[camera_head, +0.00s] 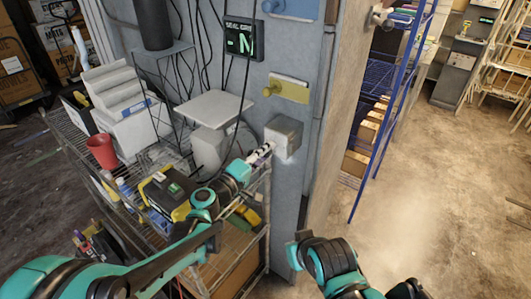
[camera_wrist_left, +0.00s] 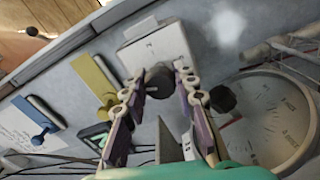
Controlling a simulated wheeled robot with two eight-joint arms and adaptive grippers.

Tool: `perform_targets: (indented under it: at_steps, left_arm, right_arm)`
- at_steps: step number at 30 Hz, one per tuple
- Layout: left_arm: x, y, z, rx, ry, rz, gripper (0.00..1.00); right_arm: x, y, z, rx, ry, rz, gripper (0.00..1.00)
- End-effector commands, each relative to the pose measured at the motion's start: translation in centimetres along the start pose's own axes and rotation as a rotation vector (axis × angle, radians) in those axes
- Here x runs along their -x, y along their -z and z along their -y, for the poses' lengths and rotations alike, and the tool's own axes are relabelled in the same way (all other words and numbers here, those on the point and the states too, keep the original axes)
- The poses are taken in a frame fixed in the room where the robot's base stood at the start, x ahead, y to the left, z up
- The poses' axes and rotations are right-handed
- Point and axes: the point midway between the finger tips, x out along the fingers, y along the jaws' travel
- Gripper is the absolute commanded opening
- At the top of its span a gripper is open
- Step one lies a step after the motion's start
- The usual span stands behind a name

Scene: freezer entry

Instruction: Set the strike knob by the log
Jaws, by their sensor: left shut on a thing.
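A pale grey box (camera_head: 284,136) is mounted on the wall post; in the left wrist view it (camera_wrist_left: 158,47) carries a dark round knob (camera_wrist_left: 160,82). My left gripper (camera_head: 264,153) is at the box, and in the left wrist view its two fingers (camera_wrist_left: 157,80) are closed on the knob from both sides. The fingers partly cover the knob, and its pointer setting cannot be read. A dark display (camera_head: 243,38) with green figures hangs on the wall above; its lettering is hard to read. My right arm shows at lower right, but its fingers do not.
A yellow plate with a knob (camera_head: 288,88) and a blue plate (camera_head: 291,8) sit higher on the post. A wire shelf (camera_head: 140,165) with boxes, a red cup (camera_head: 102,151) and a dial scale (camera_head: 212,147) stands left. Open floor lies to the right.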

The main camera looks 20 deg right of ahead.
Motion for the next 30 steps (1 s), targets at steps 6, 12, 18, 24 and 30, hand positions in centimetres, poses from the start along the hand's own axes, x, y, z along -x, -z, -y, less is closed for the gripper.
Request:
perform_targets:
  at_steps: [6, 12, 18, 24, 30]
  left_arm:
    - [-0.01, 0.06, -0.01, 0.175, 0.000, -0.001, 0.00]
    - [-0.01, 0.06, 0.00, 0.296, 0.000, -0.001, 0.00]
    - [-0.01, 0.06, 0.00, 0.369, 0.000, -0.001, 0.00]
    - [-0.01, 0.06, 0.01, 0.399, 0.000, -0.001, 0.00]
    - [-0.01, 0.06, 0.01, 0.404, 0.000, 0.000, 0.00]
  right_arm:
    - [-0.01, 0.00, 0.00, 0.000, 0.000, 0.000, 0.00]
    - [-0.02, -0.01, 0.00, 0.000, 0.000, 0.000, 0.00]
    - [-0.02, -0.01, 0.00, 0.000, 0.000, 0.000, 0.00]
    - [-0.02, -0.02, 0.00, 0.000, 0.000, 0.000, 0.00]
    - [-0.02, -0.01, 0.00, 0.000, 0.000, 0.000, 0.00]
